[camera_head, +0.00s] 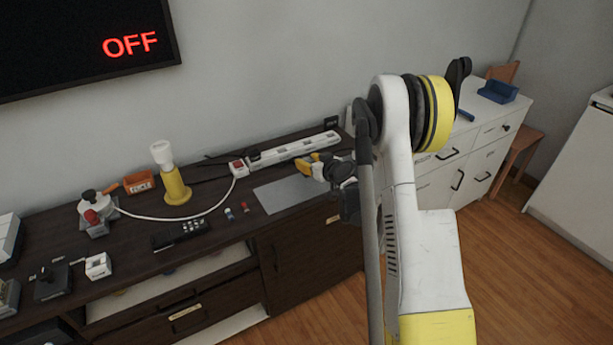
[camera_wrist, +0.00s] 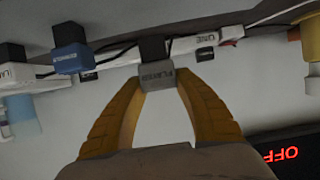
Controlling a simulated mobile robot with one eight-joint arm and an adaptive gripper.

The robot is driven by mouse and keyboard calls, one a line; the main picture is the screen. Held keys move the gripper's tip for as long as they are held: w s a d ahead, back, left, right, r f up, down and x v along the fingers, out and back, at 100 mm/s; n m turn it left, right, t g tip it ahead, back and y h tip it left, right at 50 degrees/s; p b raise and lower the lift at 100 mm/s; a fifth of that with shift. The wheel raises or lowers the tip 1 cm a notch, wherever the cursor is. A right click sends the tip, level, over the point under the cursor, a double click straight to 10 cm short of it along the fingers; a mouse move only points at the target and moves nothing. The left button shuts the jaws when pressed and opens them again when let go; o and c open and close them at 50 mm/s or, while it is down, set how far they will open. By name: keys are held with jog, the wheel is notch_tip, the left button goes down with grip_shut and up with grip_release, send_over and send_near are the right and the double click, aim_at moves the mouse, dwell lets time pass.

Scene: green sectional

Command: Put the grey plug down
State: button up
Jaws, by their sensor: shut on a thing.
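The grey plug (camera_wrist: 157,77), with lettering on its face and a black part behind it, is between the yellow fingertips of my gripper (camera_wrist: 160,80) in the wrist view. The fingers are shut on its sides. In the head view my gripper (camera_head: 308,165) is over the far right of the dark cabinet, just in front of the white power strip (camera_head: 295,148). The plug is too small to make out there. I cannot tell whether it touches the strip. A blue plug (camera_wrist: 72,50) shows to its left in the wrist view.
A flat grey sheet (camera_head: 290,194) lies on the dark cabinet (camera_head: 222,228) beneath my gripper, largely bare. A red-switched white box (camera_head: 238,168), a yellow-based lamp (camera_head: 175,186), a black remote (camera_head: 180,235) and small red and blue pieces (camera_head: 237,209) stand to the left.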

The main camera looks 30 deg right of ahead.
jog(key=shift+w+a+f, duration=0.15)
jog(key=shift+w+f, duration=0.05)
jog(key=shift+s+f+b, duration=0.1)
jog(key=shift+f+b, duration=1)
jog(key=shift+f, duration=0.75)
jog(key=shift+f, duration=0.2)
jog(key=o, duration=1.1)
jog(key=shift+r, duration=0.15)
